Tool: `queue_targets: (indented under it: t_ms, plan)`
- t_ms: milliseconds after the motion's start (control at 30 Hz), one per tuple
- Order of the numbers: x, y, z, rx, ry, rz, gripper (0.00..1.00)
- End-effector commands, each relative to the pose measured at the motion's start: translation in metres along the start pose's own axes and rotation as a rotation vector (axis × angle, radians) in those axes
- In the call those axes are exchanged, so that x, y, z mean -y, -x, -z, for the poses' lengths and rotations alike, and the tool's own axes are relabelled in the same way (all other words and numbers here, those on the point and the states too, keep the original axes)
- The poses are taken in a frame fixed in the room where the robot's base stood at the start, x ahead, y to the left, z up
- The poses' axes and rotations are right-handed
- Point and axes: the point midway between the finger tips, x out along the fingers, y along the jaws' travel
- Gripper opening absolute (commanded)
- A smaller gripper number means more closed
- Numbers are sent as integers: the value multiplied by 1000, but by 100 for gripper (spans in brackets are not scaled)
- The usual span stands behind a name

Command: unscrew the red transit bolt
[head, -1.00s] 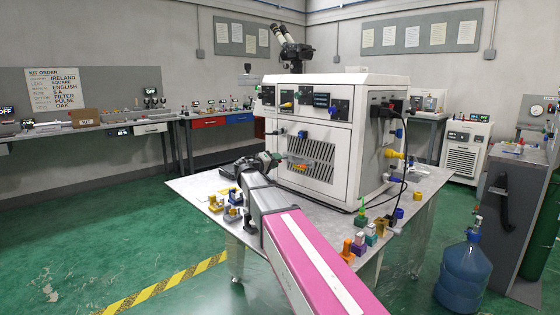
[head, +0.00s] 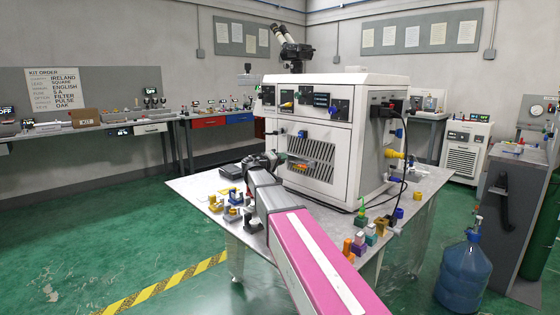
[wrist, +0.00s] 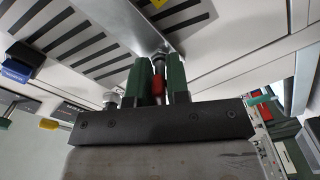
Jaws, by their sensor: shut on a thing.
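The red transit bolt (wrist: 158,88) shows in the wrist view between the two green fingers of my gripper (wrist: 160,80). The fingers are shut on it, and its far end meets a metal part on the slotted white front of the machine. In the head view my gripper (head: 275,159) is at the lower left front of the white machine (head: 325,150), beside its vent grille. The bolt cannot be made out in the head view, where the gripper is small and partly hidden by my arm.
The machine stands on a grey table (head: 190,185). Several small coloured fittings lie at the table's front left and front right. A black cable (head: 404,160) hangs down the machine's right side. A blue water bottle (head: 461,275) stands on the floor at right.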

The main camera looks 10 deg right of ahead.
Motion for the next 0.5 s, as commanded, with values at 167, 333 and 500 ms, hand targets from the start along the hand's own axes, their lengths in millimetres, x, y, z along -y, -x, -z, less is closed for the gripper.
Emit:
queue_targets:
  t_ms: [167, 333, 500]
  plan:
    - [0, 0, 0, 0, 44, 1, 0]
    - [0, 0, 0, 0, 223, 1, 0]
    - [0, 0, 0, 1, 386, 1, 0]
